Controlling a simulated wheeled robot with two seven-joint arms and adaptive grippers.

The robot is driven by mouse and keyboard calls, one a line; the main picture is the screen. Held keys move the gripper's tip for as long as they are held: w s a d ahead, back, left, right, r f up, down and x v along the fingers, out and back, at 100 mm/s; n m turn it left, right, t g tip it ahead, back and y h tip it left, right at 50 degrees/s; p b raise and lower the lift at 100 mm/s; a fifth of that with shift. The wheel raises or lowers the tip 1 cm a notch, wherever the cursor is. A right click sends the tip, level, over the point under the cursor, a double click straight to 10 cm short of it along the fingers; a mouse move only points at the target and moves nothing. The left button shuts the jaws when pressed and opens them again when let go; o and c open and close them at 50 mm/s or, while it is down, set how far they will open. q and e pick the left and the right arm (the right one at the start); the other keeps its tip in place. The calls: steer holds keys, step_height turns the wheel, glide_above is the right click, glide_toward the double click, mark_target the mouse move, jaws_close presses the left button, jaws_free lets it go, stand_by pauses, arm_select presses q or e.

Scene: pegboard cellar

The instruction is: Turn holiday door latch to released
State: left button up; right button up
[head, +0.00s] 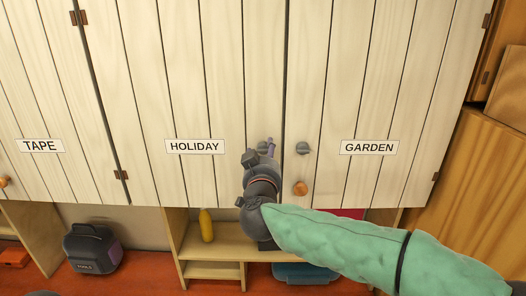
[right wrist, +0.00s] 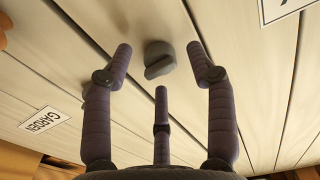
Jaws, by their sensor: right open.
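The holiday door (head: 180,90) is a pale plank door with a HOLIDAY label (head: 194,146), and it looks closed. Its latch, a round grey knob with a raised grip bar (right wrist: 158,60), shows in the right wrist view between and beyond my fingertips. In the head view my gripper largely covers it. My right gripper (head: 262,153) is open in front of it, near the door's lower right edge. In the right wrist view the purple-grey fingers of the gripper (right wrist: 162,62) stand around the knob, with no visible contact.
A similar grey knob (head: 303,148) sits on the garden door (head: 365,80), close right of my gripper, with an orange knob (head: 300,188) below it. Beneath are an open shelf (head: 220,243) with a yellow bottle (head: 206,225) and a dark tool bag (head: 92,248).

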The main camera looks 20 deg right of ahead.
steer(key=shift+w+d, duration=0.15)
steer(key=shift+w, duration=0.25)
steer(key=shift+c, duration=0.3)
jaws_close()
